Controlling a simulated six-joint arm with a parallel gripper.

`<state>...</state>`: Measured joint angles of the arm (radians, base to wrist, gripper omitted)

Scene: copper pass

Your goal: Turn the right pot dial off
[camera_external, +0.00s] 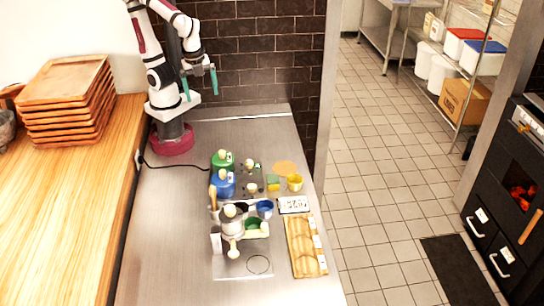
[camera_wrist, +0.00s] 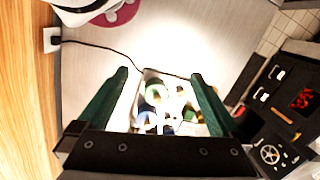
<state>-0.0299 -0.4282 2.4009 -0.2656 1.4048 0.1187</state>
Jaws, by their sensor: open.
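My gripper (camera_external: 202,96) is open and empty, high above the far end of the steel counter. Its two green fingers also show wide apart in the wrist view (camera_wrist: 160,75). A green pot (camera_external: 222,162) and a blue pot (camera_external: 222,184) with pale round tops stand on the counter, well below and nearer the camera. To their right is a dark grey plate (camera_external: 246,177) with small pale-topped items on it. Pot dials are too small to make out in either view. In the wrist view the items are small, washed out by glare and partly hidden by my gripper.
A pale pestle-like item (camera_external: 233,230), a blue cup (camera_external: 265,208), a yellow cup (camera_external: 295,183) and a wooden tray (camera_external: 291,246) crowd the near counter. Stacked wooden trays (camera_external: 65,98) stand at left. A black cable crosses the counter. The counter's left strip is clear.

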